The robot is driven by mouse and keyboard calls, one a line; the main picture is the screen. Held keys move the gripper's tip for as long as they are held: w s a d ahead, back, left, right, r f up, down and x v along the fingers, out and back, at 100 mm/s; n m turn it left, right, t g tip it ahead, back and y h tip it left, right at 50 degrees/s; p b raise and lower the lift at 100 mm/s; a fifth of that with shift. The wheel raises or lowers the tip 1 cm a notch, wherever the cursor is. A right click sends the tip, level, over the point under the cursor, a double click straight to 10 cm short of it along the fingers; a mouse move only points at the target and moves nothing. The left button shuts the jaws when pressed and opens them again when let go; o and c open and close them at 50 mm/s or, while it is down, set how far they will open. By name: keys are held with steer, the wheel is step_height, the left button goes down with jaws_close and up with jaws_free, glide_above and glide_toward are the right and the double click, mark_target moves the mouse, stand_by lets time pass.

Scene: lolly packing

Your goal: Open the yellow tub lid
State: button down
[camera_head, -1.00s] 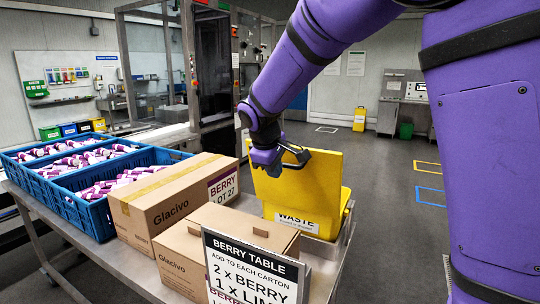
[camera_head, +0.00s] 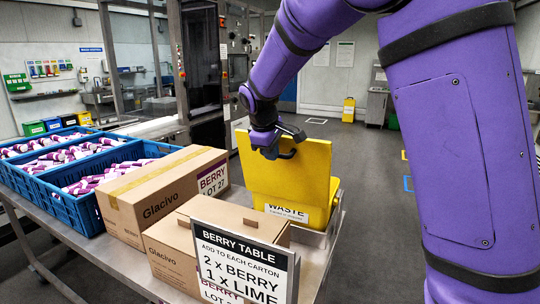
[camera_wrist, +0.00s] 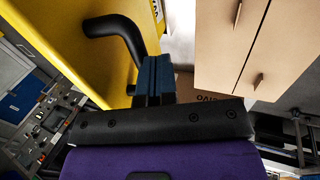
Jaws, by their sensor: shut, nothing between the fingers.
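The yellow tub (camera_head: 334,200) with a WASTE label stands at the far end of the metal table. Its yellow lid (camera_head: 298,178) is up, a tall panel rising above the label. My gripper (camera_head: 284,150) is in front of the lid's upper part. In the wrist view, the lid (camera_wrist: 60,40) fills the upper left, and a black curved handle (camera_wrist: 118,28) stands out from it. My blue fingertips (camera_wrist: 153,78) are closed together beside the handle, with nothing between them. I cannot tell whether they touch it.
Two cardboard cartons (camera_head: 160,205) stand left of the tub. A berry sign (camera_head: 243,262) stands in front. Blue crates (camera_head: 95,215) of lollies are at the left. The floor right of the table is clear.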

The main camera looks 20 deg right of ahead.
steer(key=shift+w+d+r+g+y, duration=0.15)
steer(key=shift+w+d+r, duration=0.2)
steer(key=shift+w+d, duration=0.2)
steer(key=shift+w+d+r+g+y, duration=0.15)
steer(key=shift+w+d+r, duration=0.2)
steer(key=shift+w+d, duration=0.15)
steer(key=shift+w+d+r, duration=0.3)
steer(key=shift+w+d, duration=0.2)
steer(key=shift+w, duration=0.05)
